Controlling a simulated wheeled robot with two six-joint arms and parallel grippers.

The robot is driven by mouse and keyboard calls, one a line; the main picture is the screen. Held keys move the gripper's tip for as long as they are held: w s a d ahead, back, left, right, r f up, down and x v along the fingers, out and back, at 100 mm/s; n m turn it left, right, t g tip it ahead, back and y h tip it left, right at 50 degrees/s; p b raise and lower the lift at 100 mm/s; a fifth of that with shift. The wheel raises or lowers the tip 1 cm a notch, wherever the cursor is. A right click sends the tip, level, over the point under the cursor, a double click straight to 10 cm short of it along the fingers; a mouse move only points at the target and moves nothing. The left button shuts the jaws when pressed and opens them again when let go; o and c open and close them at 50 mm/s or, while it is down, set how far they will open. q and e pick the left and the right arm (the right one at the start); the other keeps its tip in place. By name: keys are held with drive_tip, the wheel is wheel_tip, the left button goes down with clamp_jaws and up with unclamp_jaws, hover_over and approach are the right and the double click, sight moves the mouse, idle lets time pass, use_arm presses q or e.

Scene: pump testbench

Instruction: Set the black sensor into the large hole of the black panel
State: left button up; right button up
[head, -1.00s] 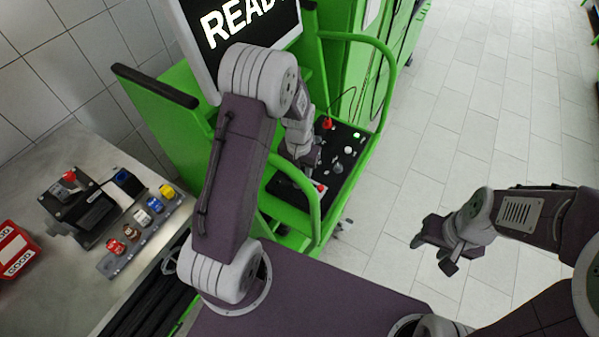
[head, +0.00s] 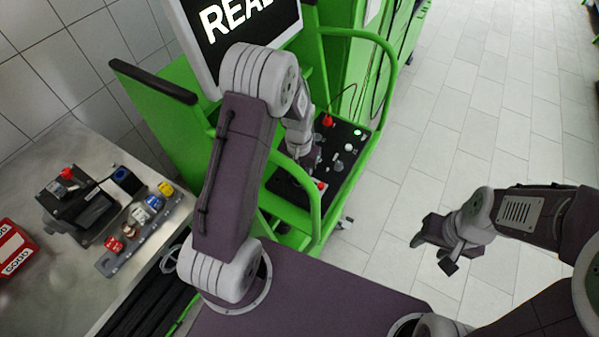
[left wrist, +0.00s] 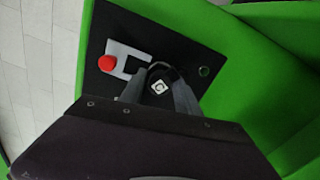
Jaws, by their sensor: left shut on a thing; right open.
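The black panel shows in the head view (head: 359,143) on the green testbench and in the left wrist view (left wrist: 187,48). My left gripper (left wrist: 158,88) is shut on the black sensor (left wrist: 160,80), which has a white square mark on its top. The sensor is over the panel in that view; whether it touches the panel I cannot tell. The large hole is not visible. In the head view my own left arm hides the sensor and most of the left gripper. My right gripper (head: 436,252) is open and empty, over the floor at the right.
A red knob (left wrist: 107,63), a pale plate (left wrist: 122,54) and a green light (left wrist: 204,71) sit on the panel around the gripper. A green rail (head: 392,80) borders the bench. A metal table (head: 40,290) with small parts stands left. Open floor lies right.

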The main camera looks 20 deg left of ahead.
use_arm(q)
drive_tip(key=shift+f, duration=0.1)
drive_tip(key=o, duration=1.6)
wheel_tip(320, 180, up, 8)
drive_tip(key=p, duration=0.7)
